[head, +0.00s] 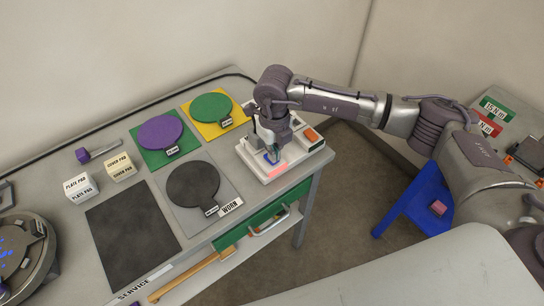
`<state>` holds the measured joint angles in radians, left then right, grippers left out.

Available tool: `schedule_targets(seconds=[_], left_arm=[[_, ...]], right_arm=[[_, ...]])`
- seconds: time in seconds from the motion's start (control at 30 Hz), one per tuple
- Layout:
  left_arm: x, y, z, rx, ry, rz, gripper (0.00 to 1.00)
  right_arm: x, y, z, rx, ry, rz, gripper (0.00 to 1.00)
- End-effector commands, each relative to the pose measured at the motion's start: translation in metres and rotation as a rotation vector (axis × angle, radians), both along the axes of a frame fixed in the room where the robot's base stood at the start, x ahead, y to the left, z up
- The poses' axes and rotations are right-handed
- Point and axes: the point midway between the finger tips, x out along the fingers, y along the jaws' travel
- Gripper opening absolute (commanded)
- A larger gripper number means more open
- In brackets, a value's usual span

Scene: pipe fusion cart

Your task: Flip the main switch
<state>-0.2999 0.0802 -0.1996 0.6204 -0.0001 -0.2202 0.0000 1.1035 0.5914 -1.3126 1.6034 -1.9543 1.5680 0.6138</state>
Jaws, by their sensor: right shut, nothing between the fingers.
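A white switch box (297,163) sits at the right end of the grey cart top. It carries a glowing red part (275,172) on its front side and an orange and dark block (311,136) on its right. Which of these is the main switch I cannot tell. My right gripper (272,154) points down over the box, shut and empty, with its tips close to the red part. Whether the tips touch it I cannot tell. The gripper hides part of the box. My left gripper is not in view.
Purple (160,132), green (211,107) and dark grey (194,190) discs lie left of the box. Two labelled pad blocks (120,166) and a purple-ended tool (95,152) lie farther left. A green drawer (262,216) is below. A blue stand (412,207) is at right.

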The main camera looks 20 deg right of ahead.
Motion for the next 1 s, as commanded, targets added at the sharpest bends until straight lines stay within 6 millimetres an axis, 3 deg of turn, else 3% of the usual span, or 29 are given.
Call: schedule_targets(seconds=[0.63,1.0], left_arm=[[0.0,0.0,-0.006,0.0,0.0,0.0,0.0],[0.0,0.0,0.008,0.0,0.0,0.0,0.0]], right_arm=[[-0.001,0.0,-0.008,-0.001,0.002,0.0,0.0],[0.0,0.0,0.02,0.0,0.001,0.001,0.0]])
